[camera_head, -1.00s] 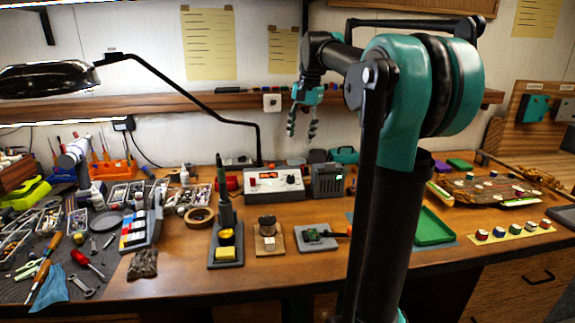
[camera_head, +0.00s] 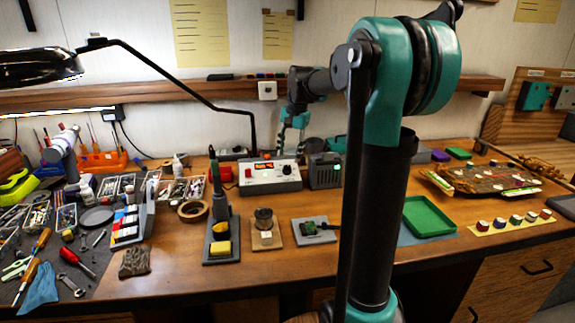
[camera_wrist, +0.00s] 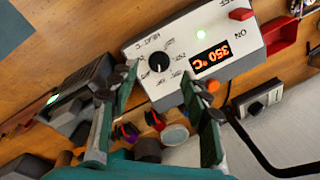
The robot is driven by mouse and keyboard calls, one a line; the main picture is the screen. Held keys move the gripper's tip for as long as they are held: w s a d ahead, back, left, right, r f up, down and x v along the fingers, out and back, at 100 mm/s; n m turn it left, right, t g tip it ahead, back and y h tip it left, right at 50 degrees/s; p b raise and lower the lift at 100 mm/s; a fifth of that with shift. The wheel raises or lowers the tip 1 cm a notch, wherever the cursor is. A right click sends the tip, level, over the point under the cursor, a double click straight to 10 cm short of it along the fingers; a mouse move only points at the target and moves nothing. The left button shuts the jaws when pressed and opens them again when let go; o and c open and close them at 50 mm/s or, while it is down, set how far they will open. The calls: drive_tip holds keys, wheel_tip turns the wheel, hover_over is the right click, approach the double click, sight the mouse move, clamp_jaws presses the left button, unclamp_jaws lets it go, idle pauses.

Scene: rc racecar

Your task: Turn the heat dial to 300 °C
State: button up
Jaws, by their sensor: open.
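The white heat station (camera_head: 270,176) stands on the workbench near the wall, with a lit orange display on its front. In the wrist view, where it appears upside down, the station (camera_wrist: 185,37) has a round black heat dial (camera_wrist: 159,62) and a display (camera_wrist: 212,57) reading 350 °C. A green light glows above the display in that view. My gripper (camera_head: 291,137) hangs just above and behind the station's right side in the head view. In the wrist view, my gripper (camera_wrist: 160,80) is open and empty, its fingers on either side of the dial, apart from it.
A dark box with a green light (camera_head: 325,170) stands right beside the station. A soldering iron in its stand (camera_head: 221,215) is in front at left. A wooden shelf (camera_head: 190,88) runs along the wall behind. A green tray (camera_head: 428,220) lies to the right.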

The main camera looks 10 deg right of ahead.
sight(287, 167)
drive_tip(key=shift+w+a+f, duration=0.15)
drive_tip(key=shift+f, duration=1.1)
drive_tip(key=shift+w+a+f, duration=0.1)
drive_tip(key=shift+a+f, duration=0.05)
drive_tip(key=shift+f, duration=1.1)
drive_tip(key=shift+c, duration=0.6)
clamp_jaws()
